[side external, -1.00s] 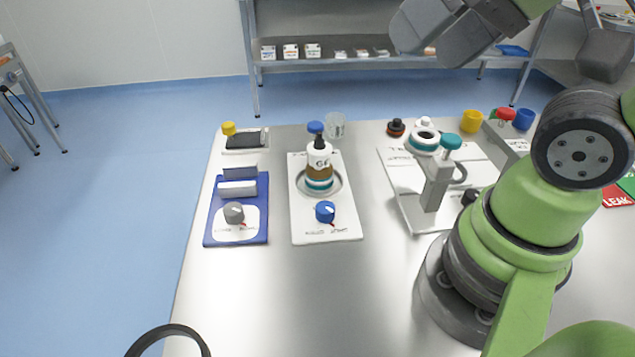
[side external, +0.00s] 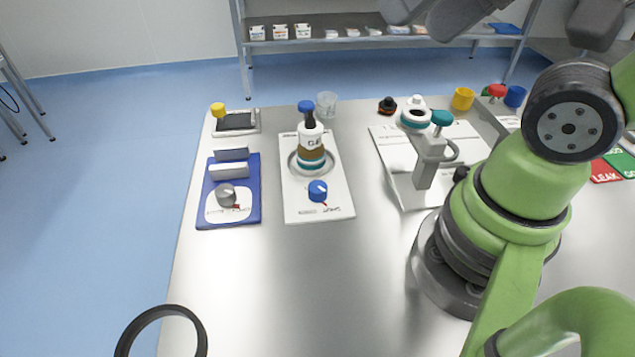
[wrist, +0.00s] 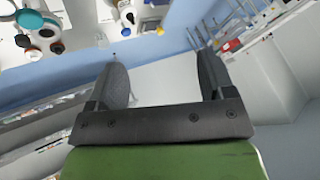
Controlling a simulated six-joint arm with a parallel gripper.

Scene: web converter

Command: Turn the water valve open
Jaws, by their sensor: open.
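No part carries a readable water valve label, so I cannot tell for sure which it is. A teal knob (side external: 441,118) tops a grey upright stand (side external: 427,165) on a white board (side external: 400,190) at the table's right side. A blue knob (side external: 317,190) sits on a white plate (side external: 335,213) in front of a brown bottle. A grey knob (side external: 226,194) sits on a blue plate (side external: 209,217) at left.
A bottle with blue cap (side external: 311,147) stands on the white plate. A clear beaker (side external: 326,104), a yellow cup (side external: 463,98) and a blue cup (side external: 515,96) stand at the back. A shelf (side external: 350,40) stands behind. The table's front middle is clear.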

